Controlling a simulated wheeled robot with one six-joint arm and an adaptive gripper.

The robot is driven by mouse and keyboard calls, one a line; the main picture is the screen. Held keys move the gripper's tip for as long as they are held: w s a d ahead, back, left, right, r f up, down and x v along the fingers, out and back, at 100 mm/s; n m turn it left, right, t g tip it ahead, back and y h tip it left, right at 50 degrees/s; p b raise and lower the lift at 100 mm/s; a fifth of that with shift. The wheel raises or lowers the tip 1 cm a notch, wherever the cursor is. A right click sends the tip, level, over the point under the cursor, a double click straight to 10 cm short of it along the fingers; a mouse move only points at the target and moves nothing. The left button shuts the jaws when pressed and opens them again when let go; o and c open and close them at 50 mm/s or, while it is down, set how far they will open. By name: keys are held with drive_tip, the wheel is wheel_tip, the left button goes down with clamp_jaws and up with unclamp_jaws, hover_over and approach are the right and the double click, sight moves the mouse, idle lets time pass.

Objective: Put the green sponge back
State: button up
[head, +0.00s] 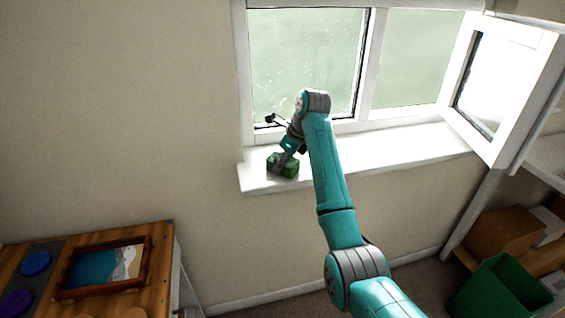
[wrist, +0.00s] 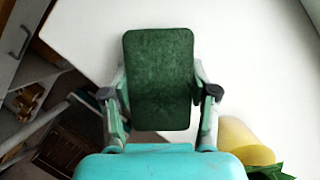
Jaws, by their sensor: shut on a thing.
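The green sponge (head: 290,170) is at the left end of the white windowsill (head: 355,156) in the head view. My gripper (head: 281,161) is shut on it from above. In the wrist view the sponge (wrist: 158,75) is a dark green rounded block between the two fingers of my gripper (wrist: 160,95), one finger on each long side. A white surface fills most of the view behind it. I cannot tell whether the sponge touches the sill or is just above it.
The open window sash (head: 505,85) swings inward at the right. A wooden worktop (head: 158,245) with a framed picture (head: 105,268) is at the lower left. A green bin (head: 500,290) is at the lower right. The sill right of my arm looks clear.

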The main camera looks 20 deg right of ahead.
drive_tip(key=shift+f, duration=0.15)
drive_tip(key=o, duration=1.1)
